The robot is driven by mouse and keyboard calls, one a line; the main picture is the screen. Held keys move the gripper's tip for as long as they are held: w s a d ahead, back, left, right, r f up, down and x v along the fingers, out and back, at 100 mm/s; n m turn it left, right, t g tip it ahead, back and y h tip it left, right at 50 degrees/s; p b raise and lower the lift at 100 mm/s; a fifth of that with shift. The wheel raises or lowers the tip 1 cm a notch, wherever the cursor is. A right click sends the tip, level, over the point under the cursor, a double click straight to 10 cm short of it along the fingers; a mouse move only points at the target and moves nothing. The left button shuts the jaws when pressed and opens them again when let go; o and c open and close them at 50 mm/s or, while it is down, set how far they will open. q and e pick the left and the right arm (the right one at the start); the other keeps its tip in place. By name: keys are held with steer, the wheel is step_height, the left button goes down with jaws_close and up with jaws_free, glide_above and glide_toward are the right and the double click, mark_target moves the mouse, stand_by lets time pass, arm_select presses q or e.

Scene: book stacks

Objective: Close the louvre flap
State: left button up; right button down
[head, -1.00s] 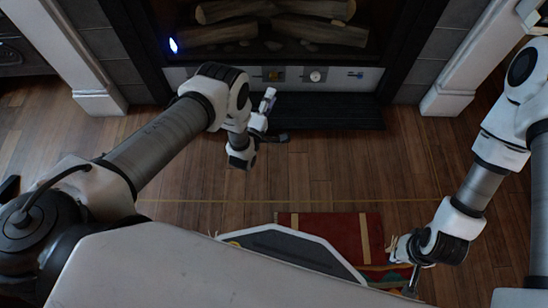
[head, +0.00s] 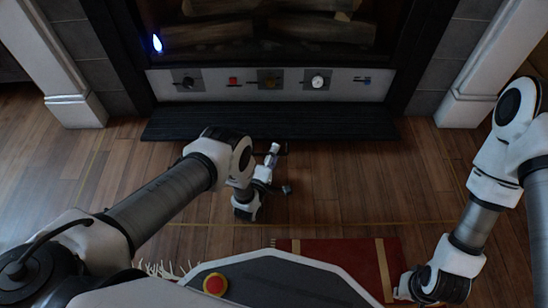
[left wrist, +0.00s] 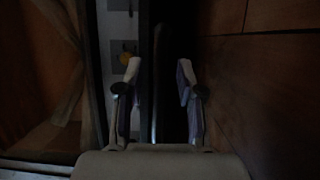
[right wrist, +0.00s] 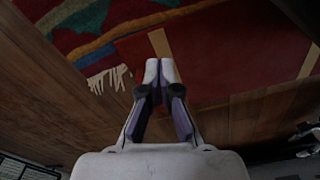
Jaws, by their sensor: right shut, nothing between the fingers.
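The louvre flap (head: 330,124) is a wide black slatted panel at the bottom of the fireplace. It juts out over the floor below the control strip, so it stands open. My left gripper (head: 280,168) is just in front of its front edge, right of the middle of my view's left half. In the left wrist view my left gripper (left wrist: 158,92) has its two fingers apart, with a dark edge in the gap; I cannot tell if they touch it. My right gripper (right wrist: 160,72) is shut and empty above the rug, far from the flap.
The pale control strip (head: 215,86) with several knobs and switches is above the flap. White fireplace pillars (head: 72,95) flank it. A red rug (head: 340,262) lies on the wooden floor (head: 370,190) near me. The floor between rug and flap is mostly clear.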

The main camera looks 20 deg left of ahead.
arm_select(q)
jaws_close()
steer(key=shift+r, duration=0.1)
arm_select(e)
steer(key=shift+r, duration=0.1)
